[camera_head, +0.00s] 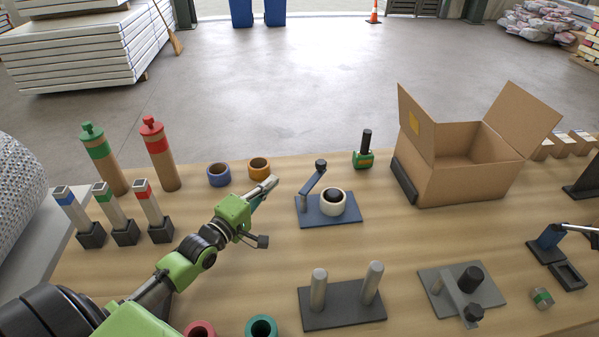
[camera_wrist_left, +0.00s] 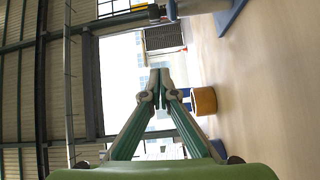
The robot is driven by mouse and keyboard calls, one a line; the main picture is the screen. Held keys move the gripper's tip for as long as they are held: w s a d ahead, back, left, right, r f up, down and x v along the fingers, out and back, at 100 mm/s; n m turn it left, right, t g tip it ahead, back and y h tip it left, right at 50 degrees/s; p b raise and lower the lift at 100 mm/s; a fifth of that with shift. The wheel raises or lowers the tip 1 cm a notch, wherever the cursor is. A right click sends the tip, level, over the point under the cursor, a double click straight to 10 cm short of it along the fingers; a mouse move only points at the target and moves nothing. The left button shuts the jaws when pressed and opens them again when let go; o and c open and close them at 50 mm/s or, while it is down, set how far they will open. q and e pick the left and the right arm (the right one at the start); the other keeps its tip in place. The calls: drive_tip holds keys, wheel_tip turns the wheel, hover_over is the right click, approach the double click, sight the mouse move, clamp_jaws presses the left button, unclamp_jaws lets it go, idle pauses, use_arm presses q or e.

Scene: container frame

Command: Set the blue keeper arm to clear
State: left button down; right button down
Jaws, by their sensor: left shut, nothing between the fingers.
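The blue keeper arm (camera_head: 311,184) rises from the left part of a blue base plate (camera_head: 347,217) and slants up and to the right, with a dark knob (camera_head: 321,163) at its end. A cream ring (camera_head: 333,202) sits on the plate, right of the arm; the arm does not appear to lie across it. My left gripper (camera_head: 272,183) is shut and empty, left of the keeper arm and apart from it. In the left wrist view its fingertips (camera_wrist_left: 160,79) meet, and part of the blue plate (camera_wrist_left: 234,14) shows at the top.
A blue-purple ring (camera_head: 219,175) and an orange ring (camera_head: 259,168) lie behind my left gripper. A green-based stand with a black handle (camera_head: 364,153) and an open cardboard box (camera_head: 461,180) stand behind and right. A grey two-post plate (camera_head: 341,309) lies in front.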

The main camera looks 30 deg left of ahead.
sight(313, 176)
use_arm(q)
drive_tip(key=shift+d+n, duration=0.15)
drive_tip(key=shift+n, duration=0.45)
use_arm(e)
drive_tip(key=shift+s+a+f, duration=0.15)
drive_tip(key=shift+a, duration=0.2)
use_arm(q)
drive_tip(key=shift+w, duration=0.1)
use_arm(e)
drive_tip(key=shift+d, duration=0.15)
